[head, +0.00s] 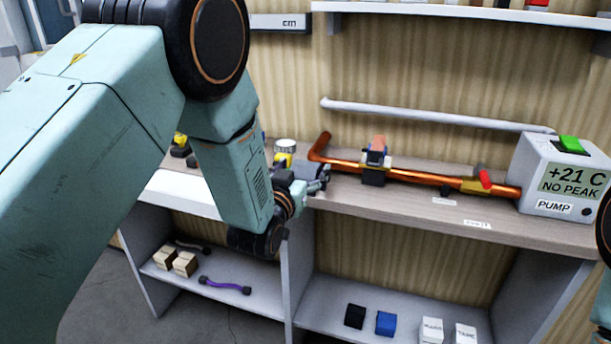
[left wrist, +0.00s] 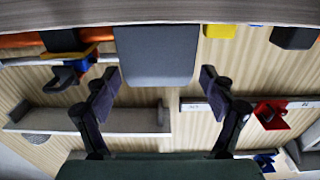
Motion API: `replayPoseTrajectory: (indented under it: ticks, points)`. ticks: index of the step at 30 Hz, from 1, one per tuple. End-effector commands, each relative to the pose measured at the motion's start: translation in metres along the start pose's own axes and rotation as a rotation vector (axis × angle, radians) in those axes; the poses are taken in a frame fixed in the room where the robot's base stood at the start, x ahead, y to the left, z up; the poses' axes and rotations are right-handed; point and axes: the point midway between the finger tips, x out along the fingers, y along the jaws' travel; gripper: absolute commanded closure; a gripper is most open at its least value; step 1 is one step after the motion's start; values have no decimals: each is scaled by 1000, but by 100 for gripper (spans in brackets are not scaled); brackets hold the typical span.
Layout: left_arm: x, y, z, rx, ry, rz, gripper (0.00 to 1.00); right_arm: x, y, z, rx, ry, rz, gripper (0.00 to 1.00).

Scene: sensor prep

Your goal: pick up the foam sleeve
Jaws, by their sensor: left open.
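A grey, rounded piece that looks like the foam sleeve (head: 309,168) lies on the bench top, left of the copper pipe's bent end. It is partly hidden by my left gripper (head: 316,186), which is at its near side. In the left wrist view the grey sleeve (left wrist: 156,52) is large, ahead of and between the spread fingers of my left gripper (left wrist: 160,88). The fingers are open, with a visible gap to each side of the sleeve. I cannot tell whether they touch it. My right gripper is not in view.
A copper pipe (head: 338,165) with a clamp (head: 375,158) runs along the bench to a pump box (head: 558,180). A can (head: 285,146) and yellow-black items (head: 180,146) stand left. Small boxes and a purple-handled piece (head: 225,286) lie on the lower shelf.

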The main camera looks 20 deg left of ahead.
Motion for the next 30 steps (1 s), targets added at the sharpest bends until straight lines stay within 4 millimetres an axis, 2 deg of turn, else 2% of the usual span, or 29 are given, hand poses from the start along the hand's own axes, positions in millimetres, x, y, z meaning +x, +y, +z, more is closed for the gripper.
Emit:
replayPoseTrajectory:
  ticks: [3, 19, 26, 30]
  points:
    - [0, 1, 0, 0, 0, 1, 19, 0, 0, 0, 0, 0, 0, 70]
    - [0, 0, 0, 0, 1, 1, 63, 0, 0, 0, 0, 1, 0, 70]
    - [0, 0, -2, 0, 1, 1, 63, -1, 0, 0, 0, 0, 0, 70]
    - [1, 1, -19, 1, 5, 1, 63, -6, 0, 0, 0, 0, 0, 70]
